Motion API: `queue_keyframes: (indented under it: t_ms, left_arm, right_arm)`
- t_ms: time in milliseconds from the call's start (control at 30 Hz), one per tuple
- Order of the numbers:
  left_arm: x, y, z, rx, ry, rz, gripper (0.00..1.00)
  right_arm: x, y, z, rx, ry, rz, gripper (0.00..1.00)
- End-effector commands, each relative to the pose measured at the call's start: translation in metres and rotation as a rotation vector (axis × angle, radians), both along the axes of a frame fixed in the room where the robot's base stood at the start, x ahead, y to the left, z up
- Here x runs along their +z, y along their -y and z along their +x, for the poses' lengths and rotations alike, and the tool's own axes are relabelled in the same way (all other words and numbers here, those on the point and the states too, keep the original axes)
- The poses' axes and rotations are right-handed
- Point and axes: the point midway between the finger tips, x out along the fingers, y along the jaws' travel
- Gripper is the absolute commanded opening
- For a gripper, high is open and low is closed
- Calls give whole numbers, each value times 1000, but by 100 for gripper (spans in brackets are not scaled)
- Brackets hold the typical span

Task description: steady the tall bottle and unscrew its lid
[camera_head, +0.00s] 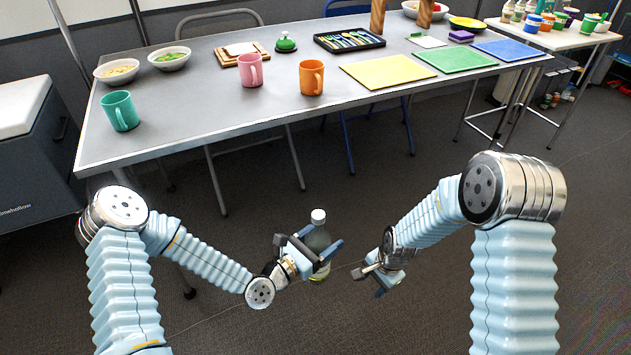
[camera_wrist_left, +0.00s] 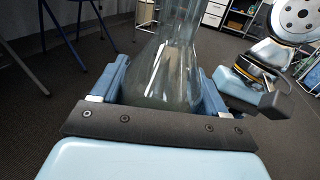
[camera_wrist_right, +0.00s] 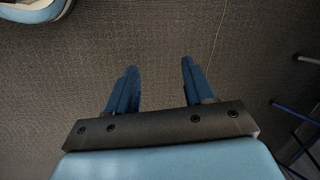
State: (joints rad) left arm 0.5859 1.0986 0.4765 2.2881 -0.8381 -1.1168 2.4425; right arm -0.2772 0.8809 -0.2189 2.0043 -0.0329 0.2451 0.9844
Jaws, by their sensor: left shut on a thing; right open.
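The tall bottle (camera_head: 319,240) is clear with a greenish lower part and a white lid (camera_head: 318,216) on top. It stands upright in the air in front of the table. My left gripper (camera_head: 318,258) is shut around the bottle's body, below the lid. In the left wrist view the clear bottle (camera_wrist_left: 165,75) fills the space between the fingers. My right gripper (camera_head: 367,282) is to the right of the bottle, apart from it and lower than the lid. In the right wrist view its fingers (camera_wrist_right: 158,85) are apart with only floor between them.
The grey table (camera_head: 220,110) stands beyond my grippers. It carries a green mug (camera_head: 120,111), a pink mug (camera_head: 250,70), an orange mug (camera_head: 311,77), bowls, a cutlery tray (camera_head: 349,40) and coloured mats. Open floor lies around the grippers.

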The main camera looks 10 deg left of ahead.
Motion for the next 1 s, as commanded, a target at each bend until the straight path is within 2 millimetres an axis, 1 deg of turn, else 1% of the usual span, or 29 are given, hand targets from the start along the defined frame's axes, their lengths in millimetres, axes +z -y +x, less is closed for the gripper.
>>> queue_keyframes:
  t_ms: [33,67,100,167,200,267,300,367,400,433,500,600,700,800,900,1000]
  left_arm:
    - [1,0,0,0,1,-1,0]
    - [1,0,0,0,1,-1,0]
    - [1,0,0,0,1,-1,0]
    - [1,0,0,0,1,-1,0]
    - [1,0,0,0,1,-1,0]
    - [1,0,0,0,1,-1,0]
    - [1,0,0,0,1,-1,0]
    - [1,0,0,1,1,-1,0]
    - [1,0,0,1,1,-1,0]
    - [1,0,0,1,1,-1,0]
    - [1,0,0,1,1,-1,0]
    - [1,0,0,1,1,-1,0]
    - [1,0,0,1,1,-1,0]
    - [1,0,0,1,1,-1,0]
    - [1,0,0,1,1,-1,0]
    - [1,0,0,1,1,-1,0]
  right_arm:
    - [21,-9,23,-78,6,-19,52]
    - [33,-13,34,-137,4,-29,52]
    - [51,-20,48,-214,3,-43,52]
    - [78,-30,66,-328,3,-59,52]
    - [97,-37,76,-403,6,-68,52]
    - [128,-48,88,-512,14,-77,52]
    - [148,-56,95,-585,21,-82,52]
    - [179,-69,102,-697,28,-83,52]
    - [200,-78,103,-773,28,-82,52]
    - [215,-85,102,-831,24,-80,52]
    - [247,-102,94,-963,2,-78,52]
    - [282,-125,75,-1129,-52,-81,52]
    - [305,-142,56,-1248,-105,-93,52]
    - [319,-152,42,-1322,-142,-105,52]
    - [324,-156,34,-1362,-161,-113,52]
    - [318,-158,32,-1374,-168,-118,52]
